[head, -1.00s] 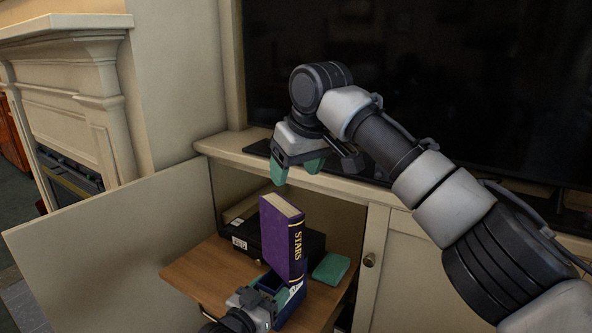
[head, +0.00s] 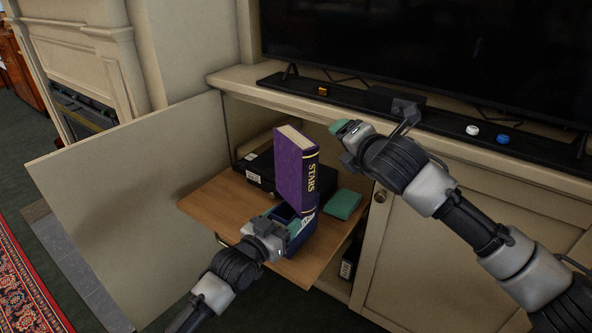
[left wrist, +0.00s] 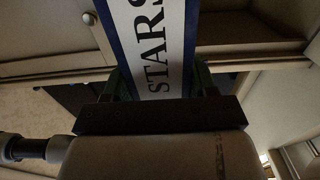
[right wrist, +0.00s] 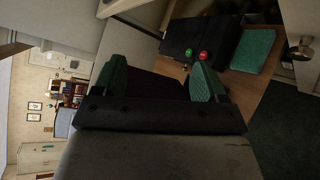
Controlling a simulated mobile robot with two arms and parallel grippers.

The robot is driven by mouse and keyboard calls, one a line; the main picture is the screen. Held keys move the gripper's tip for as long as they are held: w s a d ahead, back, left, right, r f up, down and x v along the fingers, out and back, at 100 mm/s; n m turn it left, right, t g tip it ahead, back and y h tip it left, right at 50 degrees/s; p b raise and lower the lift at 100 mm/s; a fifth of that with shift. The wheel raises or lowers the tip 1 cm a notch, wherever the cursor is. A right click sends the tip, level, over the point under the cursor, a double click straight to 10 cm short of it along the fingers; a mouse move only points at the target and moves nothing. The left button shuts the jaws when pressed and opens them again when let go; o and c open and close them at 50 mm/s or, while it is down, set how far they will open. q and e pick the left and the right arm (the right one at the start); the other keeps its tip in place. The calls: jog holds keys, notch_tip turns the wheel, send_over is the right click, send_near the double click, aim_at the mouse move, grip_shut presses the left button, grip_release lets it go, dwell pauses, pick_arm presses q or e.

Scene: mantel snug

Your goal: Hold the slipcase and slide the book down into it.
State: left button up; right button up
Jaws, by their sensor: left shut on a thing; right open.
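The purple book (head: 295,172) with gold STARS lettering stands upright, most of its height showing above the blue slipcase (head: 303,241). Its lower end is at the slipcase's mouth; how deep it sits is hidden. My left gripper (head: 291,228) is shut on the slipcase, low on the wooden shelf. In the left wrist view the slipcase's white STARS label (left wrist: 155,42) shows between the fingers. My right gripper (head: 346,139) is open and empty, up and right of the book, apart from it. In the right wrist view a dark purple surface (right wrist: 158,88), apparently the book, lies beyond its fingers.
The slipcase is on a pull-out wooden shelf (head: 216,205) in an open cabinet. A black box (head: 257,172) lies behind, a teal block (head: 342,204) to the right. The open door (head: 125,195) stands left. The cabinet top and television (head: 430,55) are above.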

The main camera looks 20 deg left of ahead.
aim_at(302, 160)
jog(key=s+f+n+y, duration=0.45)
jog(key=s+n, duration=0.55)
jog(key=n, duration=0.5)
jog(key=shift+y, duration=0.45)
jog(key=x, duration=1.1)
jog(key=shift+a+r, duration=0.1)
jog(key=shift+a, duration=0.45)
grip_shut()
notch_tip(302, 160, up, 10)
jog(key=shift+r, duration=0.1)
